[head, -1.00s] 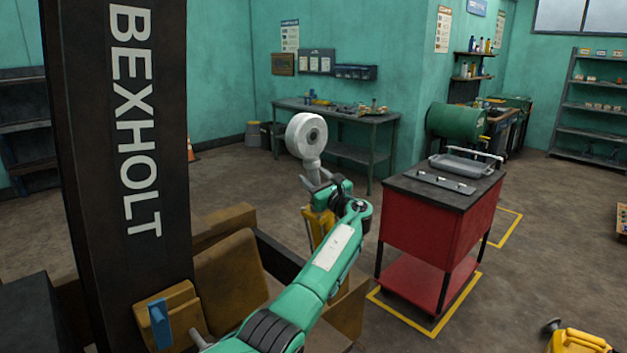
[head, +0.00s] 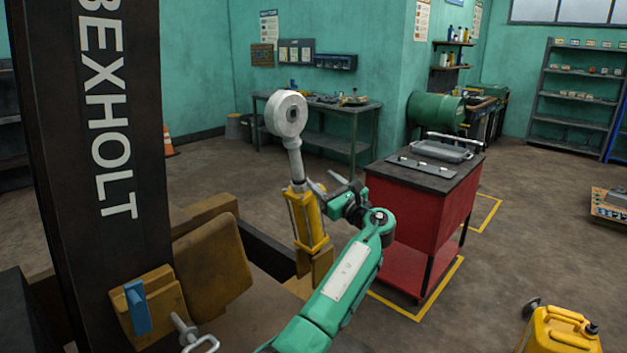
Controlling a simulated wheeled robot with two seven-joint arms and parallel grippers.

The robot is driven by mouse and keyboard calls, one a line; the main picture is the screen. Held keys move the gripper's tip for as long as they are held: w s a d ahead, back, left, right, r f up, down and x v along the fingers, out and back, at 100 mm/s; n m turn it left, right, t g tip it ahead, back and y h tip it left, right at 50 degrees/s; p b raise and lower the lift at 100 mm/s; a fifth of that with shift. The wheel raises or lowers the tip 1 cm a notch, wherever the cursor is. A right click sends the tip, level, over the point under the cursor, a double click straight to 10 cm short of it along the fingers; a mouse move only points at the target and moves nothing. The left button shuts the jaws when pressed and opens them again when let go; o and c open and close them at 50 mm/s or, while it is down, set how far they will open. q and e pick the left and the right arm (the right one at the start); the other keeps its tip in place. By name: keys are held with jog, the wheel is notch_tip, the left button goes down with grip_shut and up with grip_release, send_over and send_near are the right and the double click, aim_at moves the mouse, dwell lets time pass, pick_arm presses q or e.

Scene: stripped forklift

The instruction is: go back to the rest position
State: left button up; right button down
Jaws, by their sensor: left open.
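My left arm is green and reaches up from the bottom middle of the head view. Its gripper (head: 324,183) is open and empty, with grey fingers pointing up and left. It is in front of the red cart and just right of a grey round head on a stalk (head: 287,115) above a yellow bracket (head: 308,222). I cannot tell the exact gap between them. My right gripper is not in view.
A dark mast marked BEXHOLT (head: 100,140) stands at left, beside the brown seat (head: 212,265). A red cart (head: 405,215) carrying a grey tray (head: 440,151) stands right of my arm. A yellow can (head: 558,332) is at lower right. Open floor lies between.

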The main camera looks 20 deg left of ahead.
pick_arm(q)
jog(key=shift+s+d, duration=0.2)
jog(key=shift+d, duration=0.15)
jog(key=shift+f, duration=0.1)
